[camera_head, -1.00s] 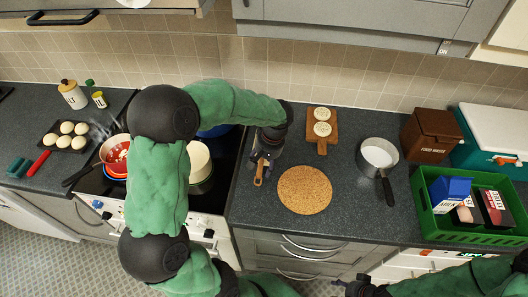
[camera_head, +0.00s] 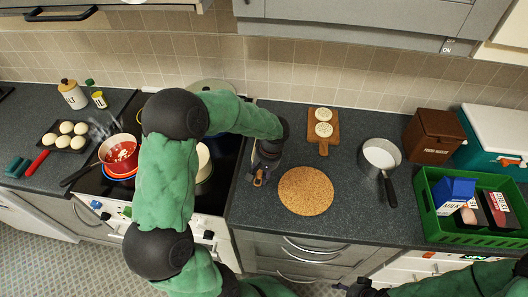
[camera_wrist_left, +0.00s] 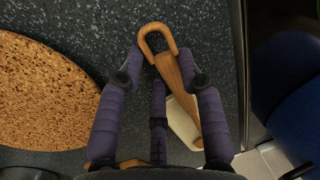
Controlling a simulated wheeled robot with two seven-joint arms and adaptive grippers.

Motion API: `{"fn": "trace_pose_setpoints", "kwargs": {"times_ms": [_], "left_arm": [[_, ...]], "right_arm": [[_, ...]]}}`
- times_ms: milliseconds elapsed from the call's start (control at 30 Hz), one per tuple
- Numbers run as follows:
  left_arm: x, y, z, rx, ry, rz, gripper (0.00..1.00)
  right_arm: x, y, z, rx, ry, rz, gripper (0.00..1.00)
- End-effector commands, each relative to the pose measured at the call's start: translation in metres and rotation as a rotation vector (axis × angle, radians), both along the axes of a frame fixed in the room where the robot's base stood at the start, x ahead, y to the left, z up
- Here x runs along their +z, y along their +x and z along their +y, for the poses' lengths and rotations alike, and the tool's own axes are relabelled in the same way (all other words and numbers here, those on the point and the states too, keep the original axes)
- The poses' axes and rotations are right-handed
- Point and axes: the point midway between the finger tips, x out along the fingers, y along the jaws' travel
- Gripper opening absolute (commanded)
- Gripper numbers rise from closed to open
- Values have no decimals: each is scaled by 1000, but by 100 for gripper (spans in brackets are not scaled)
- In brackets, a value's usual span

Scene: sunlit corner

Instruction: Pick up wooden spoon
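The wooden spoon (camera_head: 259,179) lies on the dark counter just right of the stove; in the head view only a small end of it shows below my left gripper (camera_head: 262,171). In the left wrist view, its looped handle end (camera_wrist_left: 166,62) lies between the spread fingers of my left gripper (camera_wrist_left: 162,72). The fingers are apart, with a visible gap beside the handle. A pale piece lies by the lower handle; I cannot tell whether it belongs to the spoon. My right gripper (camera_head: 362,289) is at the bottom edge, away from the counter; its opening is unclear.
A round cork mat (camera_head: 306,191) lies close right of the left gripper. The stove (camera_head: 228,158) with pots is close on the left.

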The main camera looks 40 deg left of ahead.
Motion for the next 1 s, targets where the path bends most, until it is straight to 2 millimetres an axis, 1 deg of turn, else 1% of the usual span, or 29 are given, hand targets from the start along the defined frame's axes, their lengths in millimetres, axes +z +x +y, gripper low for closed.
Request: {"fn": "trace_pose_setpoints", "kwargs": {"times_ms": [33,67,100,433,567,667,833,1000], "left_arm": [[0,0,0,0,0,0,12],[0,0,0,0,0,0,4],[0,0,0,0,0,0,1],[0,0,0,0,0,0,1],[4,0,0,0,0,-1,1],[12,1,0,1,0,-2,1],[36,1,0,-1,1,-3,0],[59,-21,6,1,0,-4,0]], "right_arm": [[0,0,0,0,0,0,61],[0,0,0,0,0,0,61],[0,0,0,0,0,0,61],[0,0,0,0,0,0,61],[1,0,0,0,0,0,61],[4,0,0,0,0,0,61],[10,0,0,0,0,0,61],[15,0,0,0,0,0,61]]}}
